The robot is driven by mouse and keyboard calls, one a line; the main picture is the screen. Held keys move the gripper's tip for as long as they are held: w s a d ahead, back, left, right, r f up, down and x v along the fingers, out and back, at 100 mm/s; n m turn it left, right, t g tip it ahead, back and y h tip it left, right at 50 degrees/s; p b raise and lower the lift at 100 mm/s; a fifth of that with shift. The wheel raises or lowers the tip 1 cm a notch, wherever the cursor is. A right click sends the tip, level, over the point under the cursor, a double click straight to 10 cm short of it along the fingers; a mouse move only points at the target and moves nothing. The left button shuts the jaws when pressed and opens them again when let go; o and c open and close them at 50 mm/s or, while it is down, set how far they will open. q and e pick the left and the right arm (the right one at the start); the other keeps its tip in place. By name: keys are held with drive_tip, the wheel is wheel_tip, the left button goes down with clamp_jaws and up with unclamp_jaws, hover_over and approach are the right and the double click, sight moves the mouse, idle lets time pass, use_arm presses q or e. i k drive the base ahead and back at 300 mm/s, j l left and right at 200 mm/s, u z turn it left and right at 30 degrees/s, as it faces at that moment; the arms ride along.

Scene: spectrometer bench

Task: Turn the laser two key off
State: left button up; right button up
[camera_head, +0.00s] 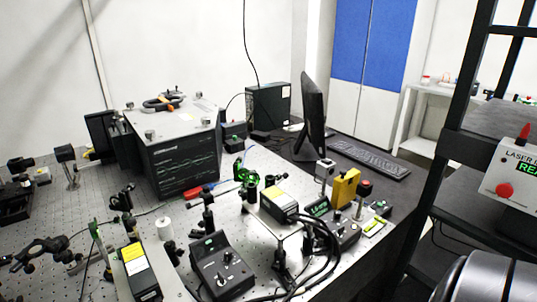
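A dark control box (222,266) with a small green display and knobs on its sloped face sits at the front of the perforated bench. A second control box (343,228) with a green-lit display (318,207) sits further right, close to a yellow block (346,187). Two black laser-like housings with yellow labels stand on the bench, one at front left (137,268) and one near the middle (279,202). I cannot tell which box is laser two, nor how its key is turned. Neither of my grippers is in view; a rounded grey part of mine fills the lower right corner.
A large dark instrument (185,155) stands at back left of the bench (75,215). Black cables loop at the front (318,255). A monitor (314,112) and keyboard (368,157) sit behind. A dark rack (425,215) with a red-buttoned panel (512,178) stands at right.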

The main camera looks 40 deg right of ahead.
sight(341, 229)
drive_tip(key=z, duration=0.4)
drive_tip(key=l+z, duration=0.15)
drive_tip(key=z, duration=0.3)
drive_tip(key=k+l+z, duration=0.1)
drive_tip(key=z, duration=0.7)
